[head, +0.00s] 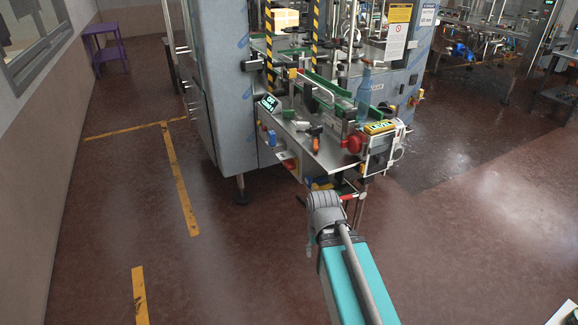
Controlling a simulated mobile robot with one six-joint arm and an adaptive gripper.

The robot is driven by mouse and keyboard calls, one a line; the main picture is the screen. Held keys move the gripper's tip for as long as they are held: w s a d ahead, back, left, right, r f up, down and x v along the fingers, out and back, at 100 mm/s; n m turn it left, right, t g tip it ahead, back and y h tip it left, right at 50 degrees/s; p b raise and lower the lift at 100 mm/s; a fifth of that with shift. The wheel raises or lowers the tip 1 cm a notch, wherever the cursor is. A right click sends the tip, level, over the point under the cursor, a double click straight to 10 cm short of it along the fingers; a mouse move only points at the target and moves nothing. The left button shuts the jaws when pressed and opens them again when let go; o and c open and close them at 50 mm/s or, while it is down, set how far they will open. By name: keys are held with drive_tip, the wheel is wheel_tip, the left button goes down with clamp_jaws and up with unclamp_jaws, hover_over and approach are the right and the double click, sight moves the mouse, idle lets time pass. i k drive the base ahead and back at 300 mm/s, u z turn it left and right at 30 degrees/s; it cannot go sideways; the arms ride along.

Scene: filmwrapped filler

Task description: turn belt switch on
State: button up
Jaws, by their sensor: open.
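The belt switch cannot be singled out at this size. The candidates are small controls on the front of the filling machine (222,90): a blue one (272,137) and a red one (290,165) along the front edge, and a round red part (352,145) near the right corner. The conveyor with green side rails (330,84) runs across the machine top, and a clear blue bottle (363,95) stands on it. My gripper (346,196) is small and partly hidden by my wrist, just below the machine's front right corner. It is open, with nothing visible in it; contact with the machine cannot be told.
A small lit display (268,103) and a yellow-green display box (379,128) sit on the machine's worktop. A purple stand (105,48) is at the back left. The brown floor (90,210) with yellow lines is clear at left. More machines stand at the back right.

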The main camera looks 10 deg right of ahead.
sight(289, 164)
drive_tip(key=i, duration=1)
